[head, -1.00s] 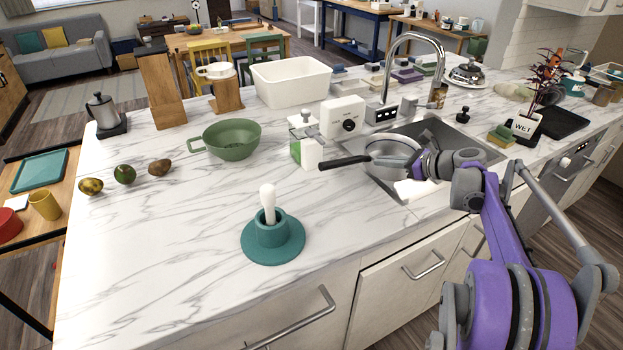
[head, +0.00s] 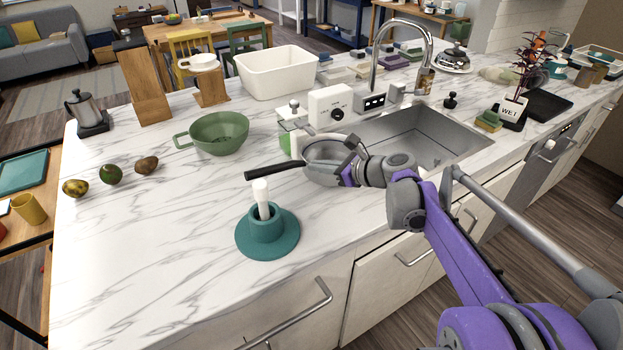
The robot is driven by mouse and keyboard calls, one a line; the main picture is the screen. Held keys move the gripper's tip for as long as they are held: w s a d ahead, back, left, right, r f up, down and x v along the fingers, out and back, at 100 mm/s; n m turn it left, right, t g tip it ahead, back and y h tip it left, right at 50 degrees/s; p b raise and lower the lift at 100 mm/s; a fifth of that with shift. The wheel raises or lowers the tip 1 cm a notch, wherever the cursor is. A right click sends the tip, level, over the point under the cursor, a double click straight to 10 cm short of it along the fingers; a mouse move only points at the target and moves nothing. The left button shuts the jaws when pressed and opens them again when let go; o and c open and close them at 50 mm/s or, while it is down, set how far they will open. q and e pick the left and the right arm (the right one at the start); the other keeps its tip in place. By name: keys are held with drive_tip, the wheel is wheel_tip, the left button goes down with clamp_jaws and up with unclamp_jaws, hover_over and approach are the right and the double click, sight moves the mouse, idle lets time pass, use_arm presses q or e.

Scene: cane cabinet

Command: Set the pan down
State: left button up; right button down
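The pan (head: 322,172) is a grey metal pan with a black handle (head: 274,171) pointing left. It is over the counter (head: 185,215) just left of the sink, roughly level. I cannot tell whether its base touches the counter. My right gripper (head: 347,163) is at the pan's right side and appears shut on its rim; the gripper partly hides that side. My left gripper is not in view.
A teal holder with a white stick (head: 267,236) stands close in front of the handle. A white and green carton (head: 290,135) is right behind the pan. The sink (head: 425,138) lies right, a green colander (head: 219,135) left. The left front counter is clear.

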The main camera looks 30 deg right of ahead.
drive_tip(key=a+f, duration=0.2)
drive_tip(key=shift+a+f, duration=0.15)
drive_tip(key=shift+f, duration=0.6)
drive_tip(key=c, duration=1.1)
unclamp_jaws()
drive_tip(key=shift+s+r, duration=0.1)
drive_tip(key=shift+s, duration=0.05)
drive_tip(key=v, duration=1.2)
